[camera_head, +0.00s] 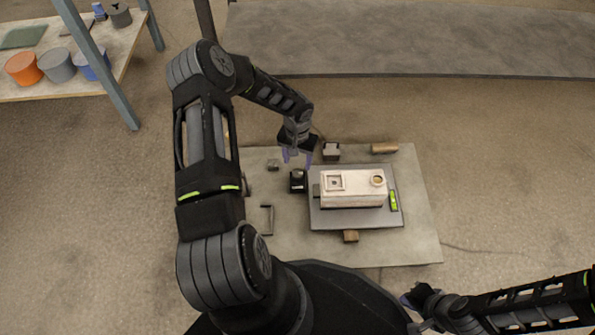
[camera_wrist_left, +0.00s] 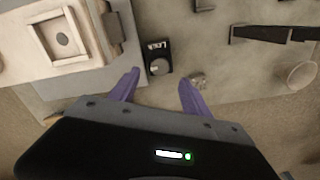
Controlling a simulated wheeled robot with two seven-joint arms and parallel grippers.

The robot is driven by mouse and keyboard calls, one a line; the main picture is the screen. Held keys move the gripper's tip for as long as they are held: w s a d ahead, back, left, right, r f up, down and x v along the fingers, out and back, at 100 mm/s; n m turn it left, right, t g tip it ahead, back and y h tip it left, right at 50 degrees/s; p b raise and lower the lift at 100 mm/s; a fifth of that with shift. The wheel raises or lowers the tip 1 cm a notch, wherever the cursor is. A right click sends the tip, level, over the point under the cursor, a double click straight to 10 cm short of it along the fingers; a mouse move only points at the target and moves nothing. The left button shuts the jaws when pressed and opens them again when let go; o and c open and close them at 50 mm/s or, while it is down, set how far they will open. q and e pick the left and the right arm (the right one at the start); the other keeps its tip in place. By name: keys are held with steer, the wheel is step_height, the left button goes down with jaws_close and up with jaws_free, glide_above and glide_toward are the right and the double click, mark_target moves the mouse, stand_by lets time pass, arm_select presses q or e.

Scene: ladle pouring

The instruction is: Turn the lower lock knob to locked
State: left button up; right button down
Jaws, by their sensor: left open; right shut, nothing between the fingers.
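A small black box (camera_head: 297,181) sits on the work board, just left of the grey plate. In the left wrist view the box (camera_wrist_left: 158,50) carries a white label, too blurred to read surely, and a round grey knob (camera_wrist_left: 157,68). Whether the knob is turned to locked cannot be told. My left gripper (camera_head: 297,157) is open with purple fingers. In the left wrist view its fingertips (camera_wrist_left: 160,77) lie either side of the knob in the picture; no contact is visible. My right gripper (camera_head: 418,309) is low at the right, far from the box.
A pale rectangular housing (camera_head: 352,199) stands on the grey plate (camera_head: 335,222), right of the black box. Small blocks (camera_head: 332,151) and a dark angled bar (camera_head: 267,219) lie around on the board (camera_head: 422,235). A side table (camera_head: 112,55) with cups is at upper left.

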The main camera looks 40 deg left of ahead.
mark_target(298, 173)
arm_select(q)
step_height(298, 173, down, 6)
steer(key=shift+f+b, duration=0.2)
steer(key=shift+b, duration=1.05)
jaws_close()
